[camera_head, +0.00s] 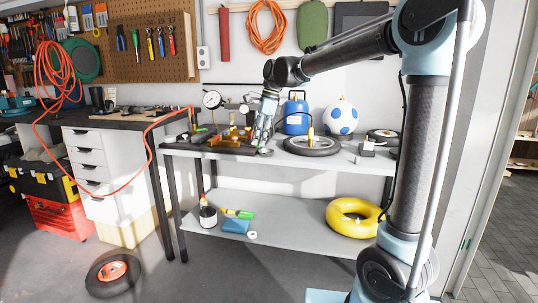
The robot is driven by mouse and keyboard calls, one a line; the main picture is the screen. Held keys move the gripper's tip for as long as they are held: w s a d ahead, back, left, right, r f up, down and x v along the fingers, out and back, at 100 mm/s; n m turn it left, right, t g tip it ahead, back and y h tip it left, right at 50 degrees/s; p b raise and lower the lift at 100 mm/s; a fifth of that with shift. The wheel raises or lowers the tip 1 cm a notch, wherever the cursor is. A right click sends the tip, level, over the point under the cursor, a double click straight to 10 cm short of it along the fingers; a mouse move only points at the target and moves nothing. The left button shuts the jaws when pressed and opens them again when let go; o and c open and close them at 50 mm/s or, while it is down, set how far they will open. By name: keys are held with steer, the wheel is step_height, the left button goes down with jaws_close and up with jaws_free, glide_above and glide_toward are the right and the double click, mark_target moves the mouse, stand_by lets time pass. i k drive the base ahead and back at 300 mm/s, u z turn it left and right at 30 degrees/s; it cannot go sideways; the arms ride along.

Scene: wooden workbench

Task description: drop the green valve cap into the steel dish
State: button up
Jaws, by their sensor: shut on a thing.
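My gripper (262,140) points down over the right part of the dark board on the grey bench, left of the blue bottle. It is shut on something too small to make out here. I cannot pick out the green valve cap for certain in this view. A small round grey metal thing (265,152), which looks like the steel dish, sits just below my fingertips at the board's right end. I cannot tell whether the fingers touch it or are apart from it.
On the grey bench (345,168) are a dial gauge (212,100), brass parts (237,136), a blue bottle (296,116), a blue-spotted ball (341,117) and a wheel (313,146). An orange hose (150,140) hangs at the left. The bench's front right is mostly clear.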

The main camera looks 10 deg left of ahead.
mark_target(265, 155)
steer(key=i, duration=0.9)
